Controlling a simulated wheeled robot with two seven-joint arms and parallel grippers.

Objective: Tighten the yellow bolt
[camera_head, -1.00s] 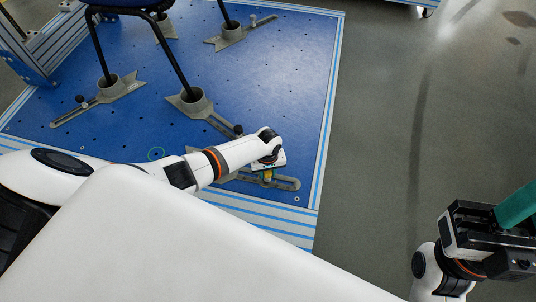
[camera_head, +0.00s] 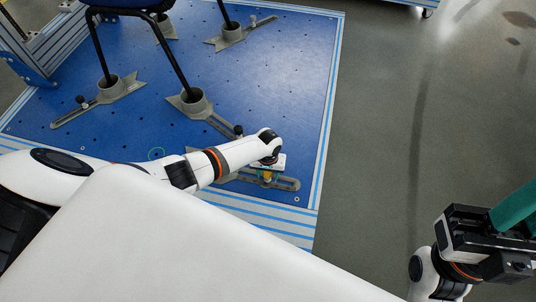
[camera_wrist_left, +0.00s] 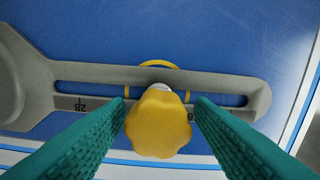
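The yellow bolt (camera_wrist_left: 158,124) has a lobed knob and stands at the slot of a grey slotted bracket (camera_wrist_left: 30,65) on the blue platform. In the head view, the yellow bolt (camera_head: 267,176) shows only as a small patch under my left gripper (camera_head: 267,172), near the platform's front right corner. My right gripper (camera_head: 508,215) is at the right edge over the floor, away from the bolt. Its fingertips are cut off by the frame.
The chair's legs stand in grey cup brackets (camera_head: 193,100) on the blue platform (camera_head: 285,80). Several dark knobs sit on other brackets. A metal frame (camera_head: 30,60) stands at the upper left. The grey floor (camera_head: 385,130) to the right is clear.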

